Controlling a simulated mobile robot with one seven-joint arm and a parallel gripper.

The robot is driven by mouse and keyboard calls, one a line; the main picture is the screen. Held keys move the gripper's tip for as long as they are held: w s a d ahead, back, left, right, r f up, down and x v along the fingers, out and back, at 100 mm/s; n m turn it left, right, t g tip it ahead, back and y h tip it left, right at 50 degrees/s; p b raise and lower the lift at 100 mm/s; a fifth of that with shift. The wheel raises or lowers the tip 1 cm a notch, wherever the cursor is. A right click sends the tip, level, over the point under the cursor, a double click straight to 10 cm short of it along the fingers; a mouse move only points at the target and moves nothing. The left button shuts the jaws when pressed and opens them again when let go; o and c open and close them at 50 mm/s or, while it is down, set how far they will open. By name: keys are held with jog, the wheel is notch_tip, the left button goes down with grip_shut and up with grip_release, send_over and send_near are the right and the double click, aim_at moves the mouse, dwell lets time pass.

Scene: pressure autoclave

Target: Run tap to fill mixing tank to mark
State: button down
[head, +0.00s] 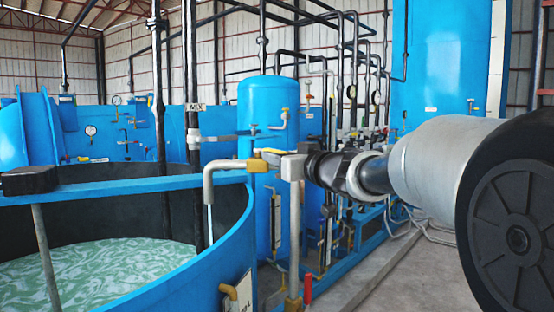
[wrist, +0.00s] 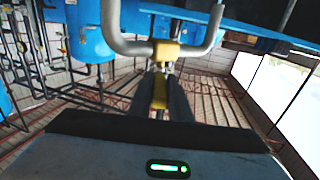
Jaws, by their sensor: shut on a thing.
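The mixing tank (head: 225,235) is a large open blue tank at the lower left of the head view. Pale green, swirling liquid (head: 115,275) lies in it below the rim. The tap (head: 222,165) is a grey bent pipe with its spout turned down over the tank's inside. A thin pale streak (head: 210,222) below the spout looks like running water. My gripper (head: 292,155) is at the tap's valve. In the wrist view my gripper (wrist: 160,95) is shut on the yellow tap handle (wrist: 160,90), with the yellow valve body (wrist: 166,51) just beyond. I cannot make out the fill mark.
A blue beam (head: 120,188) with a black box (head: 30,180) crosses the tank top. A grey standpipe (head: 295,240) rises beside the tank under my gripper. A blue pressure vessel (head: 268,105) and pipework stand behind. Bare floor (head: 410,285) shows at right.

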jog(key=a+m+h+b, duration=0.1)
jog(key=b, duration=0.3)
jog(key=a+m+t+h+b, duration=0.1)
jog(key=h+b, duration=0.1)
jog(key=b, duration=0.2)
jog(key=s+m+t+h+b, duration=0.1)
jog(key=h+b, duration=0.1)
jog(key=b, duration=0.2)
jog(key=shift+s+a+m, duration=0.1)
jog(key=shift+a+m, duration=0.3)
jog(key=shift+r+h, duration=0.15)
jog(key=shift+h, duration=0.25)
jog(key=c, duration=1.6)
grip_release()
jog(key=shift+c, duration=0.2)
jog(key=shift+s, duration=0.1)
